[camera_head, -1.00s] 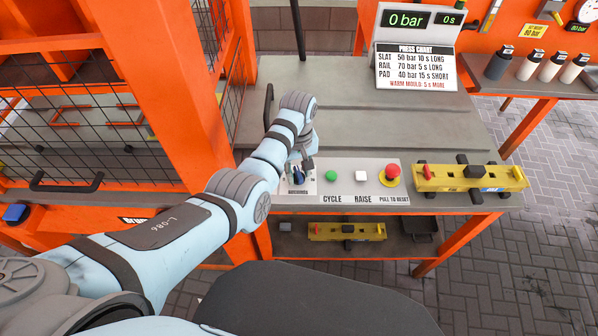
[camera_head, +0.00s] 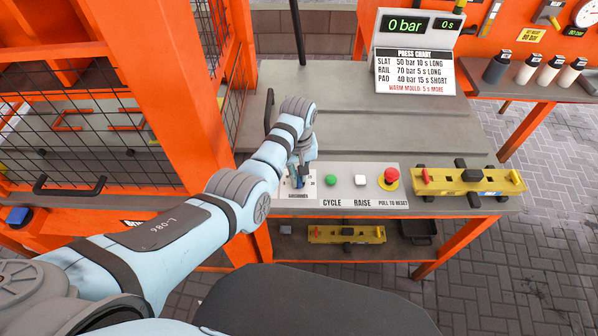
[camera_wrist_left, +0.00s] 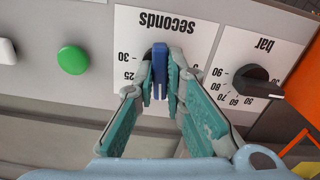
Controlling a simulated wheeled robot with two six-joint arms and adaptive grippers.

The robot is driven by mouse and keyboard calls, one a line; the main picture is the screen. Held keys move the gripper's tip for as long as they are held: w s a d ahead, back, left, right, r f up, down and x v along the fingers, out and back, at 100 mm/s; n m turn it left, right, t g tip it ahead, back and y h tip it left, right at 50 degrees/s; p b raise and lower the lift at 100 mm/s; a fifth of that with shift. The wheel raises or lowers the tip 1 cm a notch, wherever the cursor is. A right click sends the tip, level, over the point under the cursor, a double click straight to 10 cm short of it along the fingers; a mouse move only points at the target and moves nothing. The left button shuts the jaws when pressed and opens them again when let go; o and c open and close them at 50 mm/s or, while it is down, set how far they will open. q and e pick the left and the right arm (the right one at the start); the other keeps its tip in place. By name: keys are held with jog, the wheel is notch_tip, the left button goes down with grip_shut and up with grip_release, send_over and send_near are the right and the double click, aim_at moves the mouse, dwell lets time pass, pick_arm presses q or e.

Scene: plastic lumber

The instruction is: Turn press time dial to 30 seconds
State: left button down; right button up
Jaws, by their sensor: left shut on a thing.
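The press time dial is a blue bar-shaped knob (camera_wrist_left: 159,62) on a white plate marked "seconds" (camera_wrist_left: 165,22), which reads upside down in the left wrist view. My left gripper (camera_wrist_left: 162,80) is shut on the knob, with one teal finger pad on each side. In the head view the left gripper (camera_head: 300,168) reaches down over the dial plate. My right gripper is out of view.
A black bar dial (camera_wrist_left: 257,84) sits close beside the time dial. A green button (camera_head: 331,181), a white button (camera_head: 361,181) and a red stop button (camera_head: 389,178) lie to the right. A yellow mould (camera_head: 467,181) rests at the bench's right end. The display (camera_head: 407,24) reads 0 bar, 0 s.

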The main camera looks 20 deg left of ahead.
pick_arm(q)
jog(key=shift+r+m+p, duration=0.2)
jog(key=shift+m+p, duration=0.5)
jog(key=shift+m, duration=0.5)
jog(key=shift+m+p, duration=0.35)
jog(key=shift+m, duration=0.55)
jog(key=m+p, duration=0.1)
jog(key=m, duration=0.4)
jog(key=shift+w+f, duration=0.1)
jog(key=m, duration=0.5)
jog(key=shift+m, duration=0.4)
jog(key=m, duration=0.4)
jog(key=shift+m+p, duration=0.3)
jog(key=shift+m, duration=0.1)
jog(key=c, duration=1.7)
grip_release()
jog(key=shift+o, duration=0.2)
